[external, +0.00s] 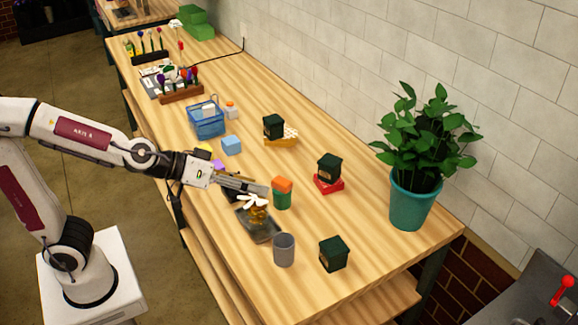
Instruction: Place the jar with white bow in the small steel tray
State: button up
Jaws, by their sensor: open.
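The jar with the white bow (257,215) is small and amber, with the white bow (251,201) at its top. It appears to stand upright within the small steel tray (266,237), a dark grey shallow tray near the table's front edge. I cannot tell for sure whether its base rests on the tray floor. My gripper (262,188) is open, with its fingers pointing right, just above and behind the bow in the picture. Nothing shows between its fingers. The tray's far-left part is partly hidden by the bow and jar.
An orange and green block stack (282,193) stands just right of my fingertips. A grey cup (284,249) stands beside the tray. Dark green boxes (333,254), a red tray (329,184), a blue basket (207,119) and a potted plant (410,198) are around.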

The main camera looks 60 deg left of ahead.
jog(key=s+a+f+m+g+y, duration=0.1)
jog(key=s+a+f+g+y, duration=0.1)
jog(key=s+a, duration=0.6)
jog(key=s+a+f+m+g+y, duration=0.1)
jog(key=s+a+f+g, duration=0.3)
jog(key=s+a, duration=0.4)
jog(key=s, duration=0.7)
jog(key=shift+f+y, duration=0.4)
